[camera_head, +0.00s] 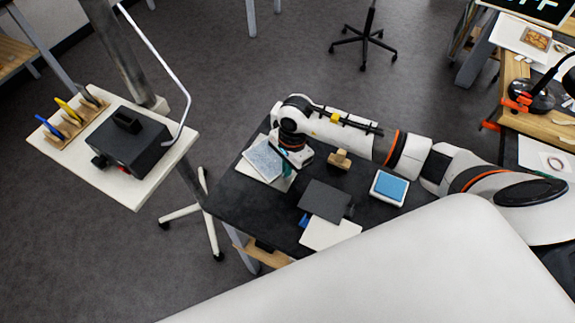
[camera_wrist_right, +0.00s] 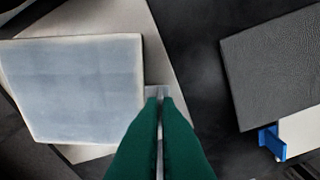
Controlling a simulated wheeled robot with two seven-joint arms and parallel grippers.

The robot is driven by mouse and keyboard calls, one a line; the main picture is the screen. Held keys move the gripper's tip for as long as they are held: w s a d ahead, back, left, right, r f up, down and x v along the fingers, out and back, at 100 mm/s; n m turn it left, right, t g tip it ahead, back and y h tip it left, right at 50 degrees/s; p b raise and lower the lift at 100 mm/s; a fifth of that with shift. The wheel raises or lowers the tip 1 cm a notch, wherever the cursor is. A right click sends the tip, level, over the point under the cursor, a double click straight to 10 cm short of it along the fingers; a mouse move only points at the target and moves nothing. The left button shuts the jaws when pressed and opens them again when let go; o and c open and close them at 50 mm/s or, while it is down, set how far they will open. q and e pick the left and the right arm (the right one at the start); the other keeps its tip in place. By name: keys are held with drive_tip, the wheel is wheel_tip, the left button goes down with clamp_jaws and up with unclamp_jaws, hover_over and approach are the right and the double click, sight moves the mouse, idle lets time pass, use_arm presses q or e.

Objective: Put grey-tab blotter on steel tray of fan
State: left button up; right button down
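The pale grey-blue blotter (camera_head: 264,158) lies on a whitish board (camera_head: 247,172) at the left of the dark table. In the right wrist view the blotter (camera_wrist_right: 75,88) is flat, with a small grey tab (camera_wrist_right: 157,90) at its right edge. My right gripper (camera_head: 285,172) is over that edge. In the wrist view its green fingers (camera_wrist_right: 158,100) are close together, with the tab between their tips. The blotter appears to rest on the board still. I cannot make out a fan or its steel tray for certain. My left gripper is not in view.
A dark pad (camera_head: 324,198) with a blue tab (camera_head: 304,220) overlaps a white board (camera_head: 328,235). A wooden block (camera_head: 339,160) and a blue pad in a white tray (camera_head: 390,186) stand right. A black box (camera_head: 130,142) sits on a white stand (camera_head: 178,150) at left.

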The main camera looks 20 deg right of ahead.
drive_tip(key=shift+f, duration=0.15)
drive_tip(key=c, duration=1.7)
unclamp_jaws()
drive_tip(key=shift+r, duration=0.3)
drive_tip(key=shift+w+d+r+b, duration=0.2)
drive_tip(key=shift+r+b, duration=0.45)
drive_tip(key=shift+r, duration=1.3)
drive_tip(key=shift+s+d+r+b, duration=0.1)
drive_tip(key=shift+d+r+b, duration=0.35)
drive_tip(key=shift+r, duration=1.5)
drive_tip(key=shift+w+d+r+b, duration=0.1)
drive_tip(key=shift+r+b, duration=0.7)
drive_tip(key=shift+r, duration=1.15)
